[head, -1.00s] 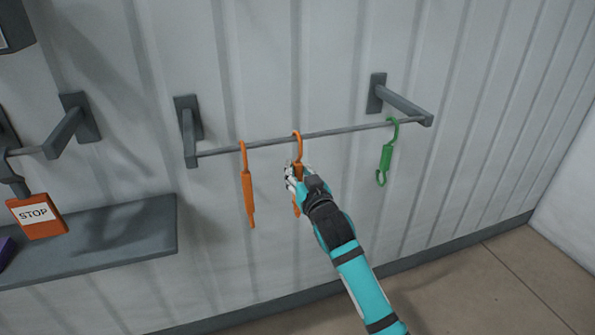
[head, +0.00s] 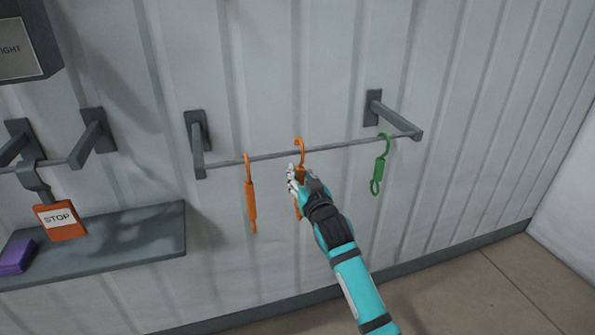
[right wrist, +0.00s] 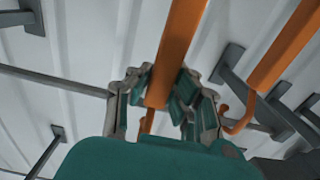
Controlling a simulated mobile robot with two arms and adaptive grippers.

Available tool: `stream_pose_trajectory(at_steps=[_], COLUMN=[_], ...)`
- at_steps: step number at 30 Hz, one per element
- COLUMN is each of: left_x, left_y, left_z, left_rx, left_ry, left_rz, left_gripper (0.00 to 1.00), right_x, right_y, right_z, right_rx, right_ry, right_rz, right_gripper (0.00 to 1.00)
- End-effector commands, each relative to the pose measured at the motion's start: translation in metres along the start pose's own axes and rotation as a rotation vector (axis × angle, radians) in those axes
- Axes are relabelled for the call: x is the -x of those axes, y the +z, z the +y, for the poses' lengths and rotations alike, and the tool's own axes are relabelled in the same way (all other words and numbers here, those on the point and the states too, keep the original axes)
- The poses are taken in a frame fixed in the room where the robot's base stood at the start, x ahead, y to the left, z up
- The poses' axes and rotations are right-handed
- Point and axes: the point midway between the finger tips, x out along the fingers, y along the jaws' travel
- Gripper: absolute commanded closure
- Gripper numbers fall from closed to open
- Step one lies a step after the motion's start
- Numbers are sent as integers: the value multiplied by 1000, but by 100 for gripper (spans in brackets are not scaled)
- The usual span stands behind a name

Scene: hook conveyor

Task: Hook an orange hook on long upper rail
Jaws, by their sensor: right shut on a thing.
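My right gripper (head: 297,183) is shut on an orange hook (head: 301,171) near the middle of the rail (head: 345,145). The hook's curved top shows above the rail line; whether it rests on the rail or stands clear of it I cannot tell. In the right wrist view the held orange hook (right wrist: 180,45) runs between the fingers, its curved end mostly hidden. A second orange hook (head: 251,200) hangs on the rail to the left; it also shows in the right wrist view (right wrist: 288,45). My left gripper is not in view.
A green hook (head: 380,170) hangs near the rail's right end. Wall brackets (head: 398,117) hold the rail at both ends.

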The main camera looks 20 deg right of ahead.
Motion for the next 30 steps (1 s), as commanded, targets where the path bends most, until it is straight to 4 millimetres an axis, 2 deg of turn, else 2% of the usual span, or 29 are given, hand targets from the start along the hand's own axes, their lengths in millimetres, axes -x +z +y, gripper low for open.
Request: stream_pose_trajectory(at_steps=[6, 9, 30], left_x=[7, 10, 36], left_y=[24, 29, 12], left_z=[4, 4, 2], left_rx=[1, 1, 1], left_ry=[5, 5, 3], left_rz=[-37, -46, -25], left_gripper=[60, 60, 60], right_x=[16, 23, 72], right_y=[-2, -2, -3], right_z=[0, 0, 1], right_rx=[1, 1, 0], right_ry=[0, 0, 0], right_rz=[1, 0, 0], right_gripper=[100, 100, 100])
